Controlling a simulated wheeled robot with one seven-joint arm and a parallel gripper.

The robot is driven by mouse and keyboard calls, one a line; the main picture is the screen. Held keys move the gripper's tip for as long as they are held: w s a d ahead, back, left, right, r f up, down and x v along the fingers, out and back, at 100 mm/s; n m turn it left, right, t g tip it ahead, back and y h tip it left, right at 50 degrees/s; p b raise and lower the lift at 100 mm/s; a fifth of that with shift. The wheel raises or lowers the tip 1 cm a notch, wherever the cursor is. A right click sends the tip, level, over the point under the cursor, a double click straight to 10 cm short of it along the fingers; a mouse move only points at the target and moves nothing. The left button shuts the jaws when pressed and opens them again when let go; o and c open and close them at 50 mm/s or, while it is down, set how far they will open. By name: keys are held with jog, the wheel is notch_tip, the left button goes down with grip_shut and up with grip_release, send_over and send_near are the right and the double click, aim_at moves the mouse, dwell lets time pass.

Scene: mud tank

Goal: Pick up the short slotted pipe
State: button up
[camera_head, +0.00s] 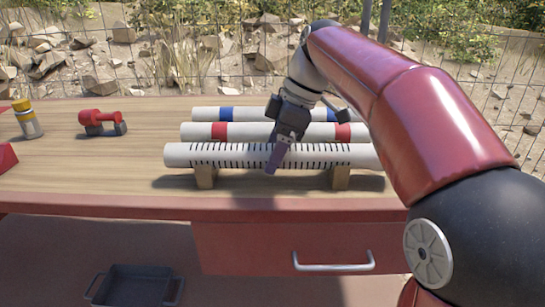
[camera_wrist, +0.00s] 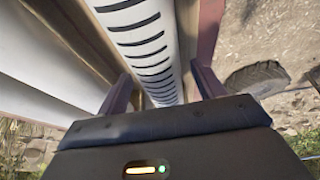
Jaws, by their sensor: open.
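The slotted pipe (camera_head: 225,154) is white with a row of dark slots. It lies level on wooden blocks near the table's front edge, the foremost of three pipes. No other slotted pipe shows. My gripper (camera_head: 275,158) is over the middle of this pipe, pointing down, with one purple finger showing in front of it. In the wrist view, my open gripper (camera_wrist: 160,88) has one finger on each side of the slotted pipe (camera_wrist: 147,45). Gaps show between fingers and pipe; I see no contact. The arm hides part of the pipe's right end.
Behind lie a white pipe with red bands (camera_head: 221,131) and one with blue bands (camera_head: 228,114), close to my gripper. A yellow-capped bottle (camera_head: 27,120) and a red tool (camera_head: 101,122) stand at left on the wooden table (camera_head: 90,170). A dark tray (camera_head: 135,286) is below.

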jog(key=shift+a+f, duration=0.2)
jog(key=shift+f, duration=0.35)
jog(key=c, duration=1.3)
jog(key=shift+r, duration=0.15)
